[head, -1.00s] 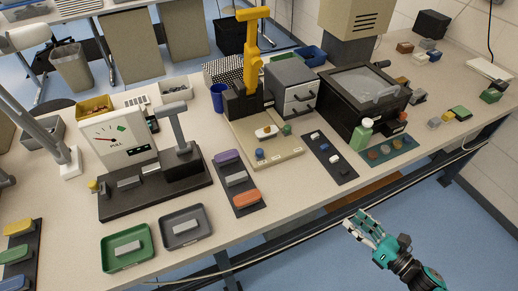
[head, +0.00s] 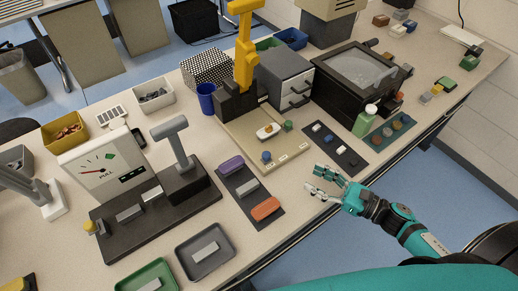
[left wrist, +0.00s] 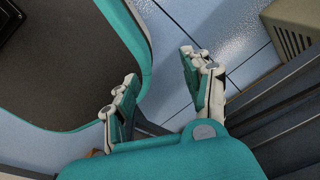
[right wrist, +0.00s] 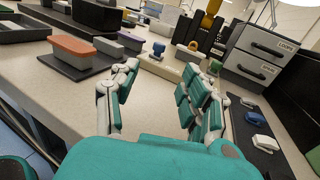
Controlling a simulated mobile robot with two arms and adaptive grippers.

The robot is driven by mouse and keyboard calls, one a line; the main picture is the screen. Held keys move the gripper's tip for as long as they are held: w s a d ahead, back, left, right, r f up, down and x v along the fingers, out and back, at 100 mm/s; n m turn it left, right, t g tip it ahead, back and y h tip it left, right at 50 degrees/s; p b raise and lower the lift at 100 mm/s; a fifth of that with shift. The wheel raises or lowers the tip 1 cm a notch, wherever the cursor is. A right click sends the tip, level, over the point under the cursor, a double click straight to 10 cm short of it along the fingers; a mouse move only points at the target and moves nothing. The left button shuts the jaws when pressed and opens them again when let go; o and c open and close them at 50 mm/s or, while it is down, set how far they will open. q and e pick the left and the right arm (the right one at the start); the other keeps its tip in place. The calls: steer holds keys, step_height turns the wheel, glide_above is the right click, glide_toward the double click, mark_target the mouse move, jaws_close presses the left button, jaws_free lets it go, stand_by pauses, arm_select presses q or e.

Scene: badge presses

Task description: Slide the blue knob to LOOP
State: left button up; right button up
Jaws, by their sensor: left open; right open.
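The blue knob (head: 267,157) stands near the front left of the beige base (head: 292,155) of the yellow-handled press (head: 244,50). Small labels run along the base's front edge, too small to read. The knob also shows in the right wrist view (right wrist: 158,48), beyond the fingers. My right gripper (head: 320,181) is open and empty over the table's front edge, to the right of and nearer than the knob, apart from it. My left gripper is out of the head view; in the left wrist view (left wrist: 158,70) it is open and empty, with floor behind it.
A dark mat with purple, grey and orange blocks (head: 265,208) lies left of the base. Another dark mat with small pieces (head: 340,153) lies right of it, beside a green bottle (head: 365,121). A grey drawer unit (head: 286,78) stands behind.

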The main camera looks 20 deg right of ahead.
mark_target(265, 154)
steer(key=x, duration=0.1)
steer(key=p+x, duration=0.1)
steer(key=x, duration=0.3)
steer(key=shift+r, duration=0.25)
steer(key=p+x, duration=0.2)
steer(key=x, duration=0.7)
steer(key=shift+w+a+f, duration=0.15)
steer(key=shift+w+a, duration=0.05)
steer(key=shift+a, duration=0.05)
steer(key=shift+w+a+f+p, duration=0.1)
steer(key=shift+w+a+p, duration=0.25)
steer(key=shift+w+a, duration=0.1)
arm_select(q)
steer(key=r, duration=0.1)
steer(key=d+r, duration=0.1)
steer(key=s+r, duration=0.1)
steer(key=r, duration=0.1)
steer(key=shift+d, duration=0.15)
arm_select(e)
steer(key=shift+c, duration=0.5)
jaws_close()
arm_select(q)
steer(key=shift+s+d+f, duration=0.1)
steer(key=shift+s+d, duration=0.05)
steer(key=shift+s, duration=0.05)
steer(key=shift+w, duration=0.1)
arm_select(e)
steer(key=shift+a+f, duration=0.1)
steer(key=shift+f, duration=0.2)
